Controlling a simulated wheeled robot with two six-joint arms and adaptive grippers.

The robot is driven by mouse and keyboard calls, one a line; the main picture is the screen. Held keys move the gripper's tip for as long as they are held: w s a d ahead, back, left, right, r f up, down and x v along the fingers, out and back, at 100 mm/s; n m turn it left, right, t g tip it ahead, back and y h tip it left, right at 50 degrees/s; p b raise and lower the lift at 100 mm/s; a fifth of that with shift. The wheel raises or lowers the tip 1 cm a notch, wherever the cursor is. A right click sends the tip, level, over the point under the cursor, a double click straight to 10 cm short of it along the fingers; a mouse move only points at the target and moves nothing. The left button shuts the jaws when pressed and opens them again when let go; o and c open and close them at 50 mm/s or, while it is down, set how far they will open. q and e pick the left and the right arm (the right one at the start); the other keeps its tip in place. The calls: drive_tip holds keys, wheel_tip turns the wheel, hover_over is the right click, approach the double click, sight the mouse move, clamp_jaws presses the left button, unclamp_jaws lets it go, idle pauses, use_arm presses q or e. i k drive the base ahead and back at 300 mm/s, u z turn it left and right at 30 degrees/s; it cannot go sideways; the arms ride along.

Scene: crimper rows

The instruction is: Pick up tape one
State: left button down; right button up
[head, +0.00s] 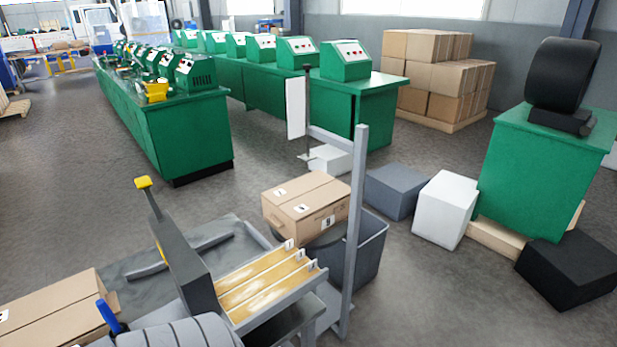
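I cannot tell for certain which thing is tape one. A sloped rack (268,304) at the bottom centre holds a few yellow-gold strips (262,281) side by side. Each strip has a small white tag at its upper right end, and the tag marks are too small to read surely. A large black roll (562,75) stands on a black base on a green cabinet (530,170) at the right. Neither of my grippers shows in the head view, so their state is hidden.
A grey bin (368,250) and a cardboard box (306,203) stand just behind the rack. White and grey blocks (445,210) lie beside the right cabinet. Green benches (185,135) with machines run along the back. Open floor (90,190) lies at the left.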

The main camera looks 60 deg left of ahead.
sight(235, 279)
drive_tip(key=i, duration=0.85)
drive_tip(key=u, duration=2.9)
